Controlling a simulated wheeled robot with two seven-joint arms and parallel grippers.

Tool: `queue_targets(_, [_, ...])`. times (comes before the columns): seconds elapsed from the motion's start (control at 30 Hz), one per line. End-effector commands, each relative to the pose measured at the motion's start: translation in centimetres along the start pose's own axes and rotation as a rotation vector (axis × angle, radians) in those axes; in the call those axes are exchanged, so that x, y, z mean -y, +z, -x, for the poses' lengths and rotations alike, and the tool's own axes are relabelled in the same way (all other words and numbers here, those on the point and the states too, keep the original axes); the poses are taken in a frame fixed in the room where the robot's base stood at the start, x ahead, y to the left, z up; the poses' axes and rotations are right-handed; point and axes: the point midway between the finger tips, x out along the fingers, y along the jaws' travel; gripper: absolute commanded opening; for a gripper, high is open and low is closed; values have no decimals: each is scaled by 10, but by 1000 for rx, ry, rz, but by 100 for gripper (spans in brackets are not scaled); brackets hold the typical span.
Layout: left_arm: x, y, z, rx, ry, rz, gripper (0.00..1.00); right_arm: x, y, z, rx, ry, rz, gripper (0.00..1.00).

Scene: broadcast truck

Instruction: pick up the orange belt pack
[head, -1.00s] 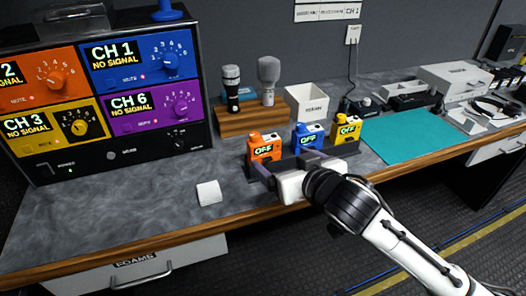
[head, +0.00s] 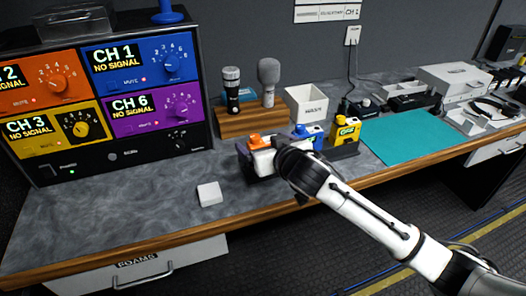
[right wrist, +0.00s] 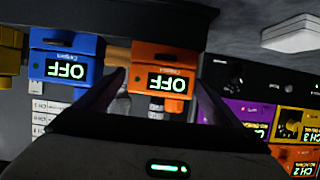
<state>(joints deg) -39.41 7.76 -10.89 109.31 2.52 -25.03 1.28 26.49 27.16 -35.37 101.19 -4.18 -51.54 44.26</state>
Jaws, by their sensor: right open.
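The orange belt pack (head: 256,139) stands in a dark rack (head: 343,153) on the counter, mostly hidden behind my right gripper (head: 258,158) in the head view. In the right wrist view, which looks upside down, the orange belt pack (right wrist: 166,57) shows an "OFF" screen. There my right gripper (right wrist: 162,80) is open, with one finger on each side of the pack in the picture. I cannot tell whether the fingers touch it. The blue belt pack (head: 313,132) and yellow belt pack (head: 347,130) stand beside it. My left gripper is not in view.
A white block (head: 209,194) lies on the counter to the left. Behind the rack are a wooden microphone stand (head: 240,124) and a white bin (head: 306,101). The channel panel (head: 110,145) stands at the left. A teal mat (head: 412,136) lies clear at the right.

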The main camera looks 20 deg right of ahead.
Motion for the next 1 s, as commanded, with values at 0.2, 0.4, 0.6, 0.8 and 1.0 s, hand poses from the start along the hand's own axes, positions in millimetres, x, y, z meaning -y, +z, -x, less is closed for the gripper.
queue_targets(0.2, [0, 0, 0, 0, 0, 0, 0, 0, 0, -1, 0, 0, 0, 88])
queue_targets(0.4, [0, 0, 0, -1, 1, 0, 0, 0, 0, -1, 0, 0, -1, 55])
queue_targets(0.6, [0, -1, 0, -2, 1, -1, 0, 0, -2, 0, -3, 0, -1, 38])
queue_targets(0.8, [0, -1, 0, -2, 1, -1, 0, 0, -4, 0, -4, 0, -1, 38])
queue_targets(1.0, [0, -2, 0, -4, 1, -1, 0, 0, -21, 7, -8, 0, -2, 38])
